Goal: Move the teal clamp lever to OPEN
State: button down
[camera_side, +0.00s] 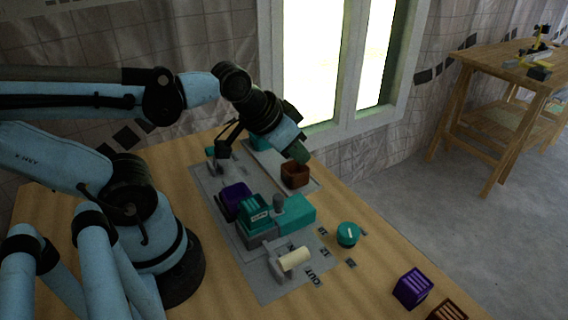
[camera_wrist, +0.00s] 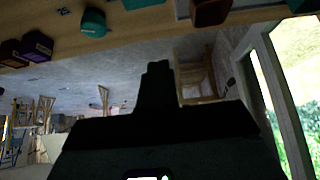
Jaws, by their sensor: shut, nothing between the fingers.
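In the side view, a small teal piece (camera_side: 210,151) stands at the far left end of the grey panel (camera_side: 265,288), beside a grey bracket; it may be the clamp lever, but it is too small to read its setting. My gripper (camera_side: 299,153) is to its right, above the brown open box, and touches no lever that I can see. In the wrist view my gripper (camera_wrist: 156,72) is a dark shape with its fingers together and nothing between them. The teal lever is not identifiable there.
A teal-and-grey labelled unit (camera_side: 256,214), a teal block (camera_side: 296,213), a purple part (camera_side: 235,200) and a cream roller (camera_side: 295,259) crowd the panel. A window wall rises behind.

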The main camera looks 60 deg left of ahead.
jog(key=c, duration=1.8)
grip_release()
jog(key=shift+c, duration=0.2)
jog(key=shift+o, duration=1.2)
jog(key=shift+a, duration=0.1)
jog(key=o, duration=1.2)
jog(key=s+a+n+g+y, duration=0.1)
jog(key=a+n, duration=0.2)
jog(key=s+a+n+g+y, duration=0.1)
jog(key=s+a+n, duration=0.1)
jog(key=a+n, duration=0.1)
jog(key=s+a+r+n+g+y, duration=0.1)
jog(key=a+n+g, duration=0.1)
jog(key=a+n, duration=0.1)
jog(key=shift+s+a+n, duration=0.35)
jog(key=shift+a+n, duration=0.05)
jog(key=shift+n, duration=0.3)
jog(key=shift+c, duration=0.2)
jog(key=s+a+r+n+g+y, duration=0.25)
jog(key=s+a+n, duration=0.25)
jog(key=n, duration=0.3)
jog(key=shift+g+h, duration=0.35)
jog(key=shift+h, duration=0.1)
jog(key=shift+x, duration=6.4)
jog(key=shift+s, duration=0.1)
jog(key=shift+c, duration=0.2)
jog(key=c, duration=1.4)
